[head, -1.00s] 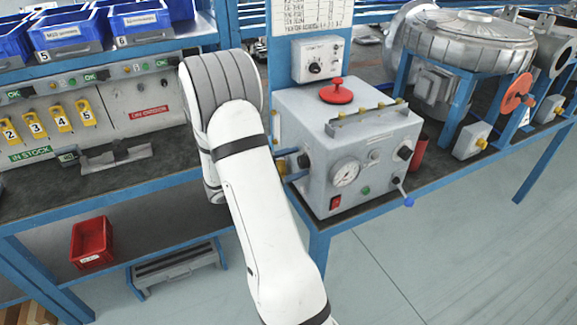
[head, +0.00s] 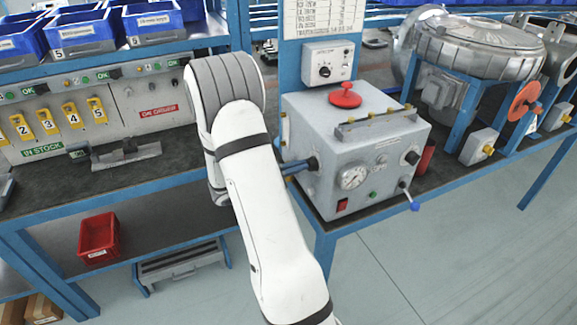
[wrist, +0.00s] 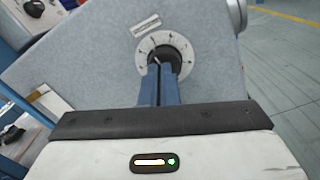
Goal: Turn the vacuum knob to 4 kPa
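The vacuum knob (wrist: 176,56) is dark, with a white dial ring (wrist: 147,45) around it, on the grey face of the control box (head: 330,150). In the wrist view a short white line shows at the knob's upper left. My gripper's two blue fingers (wrist: 160,76) point at the knob and cover its lower part. They are close together with a thin dark seam between them. Whether they pinch part of the knob is hidden. In the head view my gripper (head: 311,164) is at the box's left side. I cannot read the knob's setting.
The box's front carries a round gauge (head: 352,176), a black knob (head: 412,158) and a blue-tipped lever (head: 410,196). A small dial unit (head: 326,66) stands behind. Blue bins (head: 80,38) are on the left shelf.

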